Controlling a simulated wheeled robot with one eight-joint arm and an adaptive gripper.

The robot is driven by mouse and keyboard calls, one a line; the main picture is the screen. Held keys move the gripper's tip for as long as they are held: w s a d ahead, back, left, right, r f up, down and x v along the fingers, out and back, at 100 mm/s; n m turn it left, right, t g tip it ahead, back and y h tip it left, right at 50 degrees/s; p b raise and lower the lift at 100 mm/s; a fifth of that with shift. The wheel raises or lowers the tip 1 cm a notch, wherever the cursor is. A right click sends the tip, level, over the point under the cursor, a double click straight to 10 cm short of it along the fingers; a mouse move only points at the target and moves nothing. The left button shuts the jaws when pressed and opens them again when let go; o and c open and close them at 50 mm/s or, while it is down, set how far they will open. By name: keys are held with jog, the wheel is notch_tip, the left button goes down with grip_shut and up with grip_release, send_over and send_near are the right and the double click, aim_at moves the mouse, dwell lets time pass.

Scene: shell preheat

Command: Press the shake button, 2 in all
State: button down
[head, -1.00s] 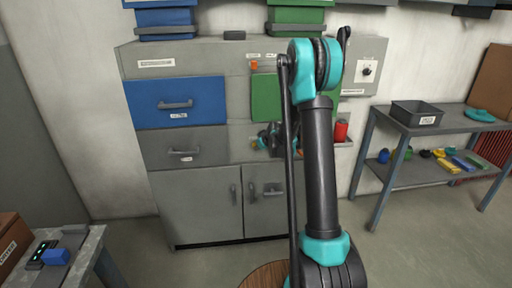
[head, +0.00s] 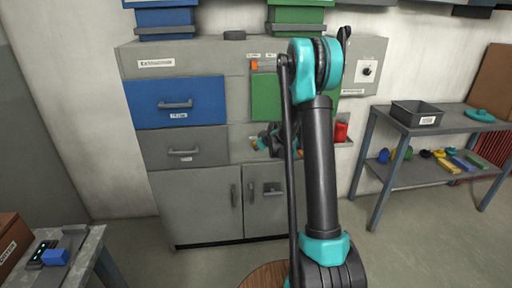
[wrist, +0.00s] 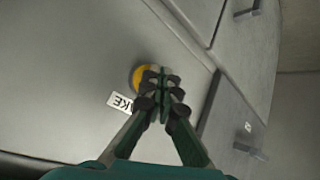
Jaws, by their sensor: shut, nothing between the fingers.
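The shake button is a round yellow-orange cap (wrist: 136,78) on a grey panel in the wrist view. A white label (wrist: 121,103) ending in "KE" is beside it. My gripper (wrist: 164,77) is shut and empty, its fingertips over the right part of the button, hiding that part. I cannot tell whether the tips touch the button or press it. In the head view my gripper (head: 264,141) is at the grey cabinet front, below the green panel, and my arm hides much of that area.
The grey cabinet (head: 195,200) has a blue drawer (head: 176,102) and a green panel (head: 265,98). A red can (head: 341,131) stands on a small ledge at right. A side table (head: 455,119) holds a grey bin (head: 417,112). Open floor lies before the cabinet.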

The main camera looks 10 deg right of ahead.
jog(key=shift+s, duration=0.45)
jog(key=shift+s, duration=0.15)
jog(key=s, duration=0.4)
jog(key=shift+s, duration=0.35)
dwell(0.4)
jog(key=s+d+m+g+h, duration=0.1)
jog(key=s+d+m+g, duration=0.1)
jog(key=s, duration=1.7)
jog(key=s+d+r+m+g+h, duration=0.1)
jog(key=s+m, duration=0.4)
jog(key=s, duration=1.5)
jog(key=shift+s+d+m+g+h, duration=0.3)
jog(key=shift+d+g+h, duration=0.15)
jog(key=shift+g, duration=0.45)
